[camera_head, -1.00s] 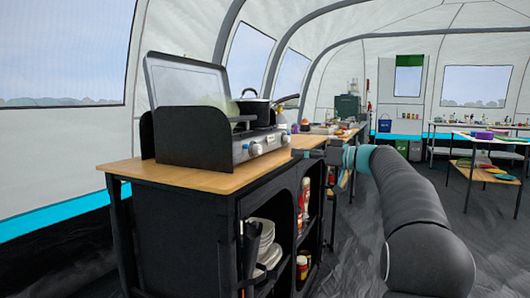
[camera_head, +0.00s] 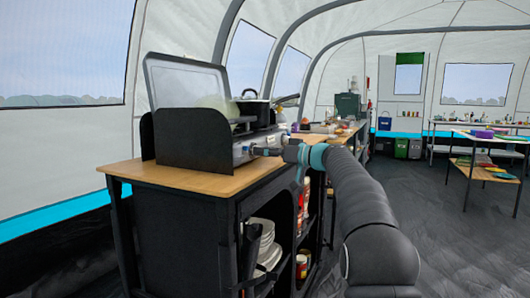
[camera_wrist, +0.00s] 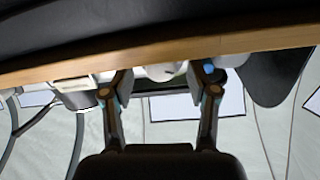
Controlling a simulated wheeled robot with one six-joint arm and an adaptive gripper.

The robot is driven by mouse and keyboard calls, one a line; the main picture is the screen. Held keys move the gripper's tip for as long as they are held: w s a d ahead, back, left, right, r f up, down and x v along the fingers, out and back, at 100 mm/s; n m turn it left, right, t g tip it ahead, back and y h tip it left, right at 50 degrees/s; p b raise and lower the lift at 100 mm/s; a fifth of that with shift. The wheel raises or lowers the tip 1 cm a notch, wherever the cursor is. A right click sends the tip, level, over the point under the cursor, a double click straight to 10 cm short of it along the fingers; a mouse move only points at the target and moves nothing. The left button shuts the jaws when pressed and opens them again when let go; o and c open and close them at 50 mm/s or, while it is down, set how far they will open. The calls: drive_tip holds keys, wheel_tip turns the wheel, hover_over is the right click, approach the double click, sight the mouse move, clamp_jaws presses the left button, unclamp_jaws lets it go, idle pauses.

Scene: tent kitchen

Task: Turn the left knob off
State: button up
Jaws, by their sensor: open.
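The camp stove (camera_head: 237,152) stands on the wooden counter top, its grey front panel facing right. The left knob on that panel is mostly hidden at my fingertips in the head view, so its setting cannot be told. My gripper (camera_head: 265,151) is level with the panel and right at it. In the wrist view my gripper (camera_wrist: 160,90) is open, its two fingers apart. A pale rounded part, seemingly the knob (camera_wrist: 164,73), shows between the fingertips. I cannot tell whether either finger touches it.
The wooden counter (camera_head: 190,178) lies below my gripper, its edge close by. A dark pot (camera_head: 252,108) sits on the stove behind the panel. A raised lid (camera_head: 186,80) and black windshield (camera_head: 190,138) flank the burners. Open floor lies to the right.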

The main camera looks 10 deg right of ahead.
clamp_jaws()
drive_tip(key=shift+m, duration=0.3)
drive_tip(key=m+p, duration=0.1)
drive_tip(key=m, duration=0.1)
drive_tip(key=shift+r+m, duration=0.15)
drive_tip(key=shift+m, duration=0.25)
drive_tip(key=m+p, duration=0.2)
drive_tip(key=m, duration=0.1)
drive_tip(key=shift+r, duration=0.1)
drive_tip(key=m+p, duration=0.3)
drive_tip(key=m, duration=0.1)
drive_tip(key=shift+d+m+g, duration=0.1)
drive_tip(key=shift+m+g, duration=0.2)
drive_tip(key=shift+w+m+p, duration=0.1)
drive_tip(key=shift+m+p, duration=0.85)
drive_tip(key=shift+m, duration=0.25)
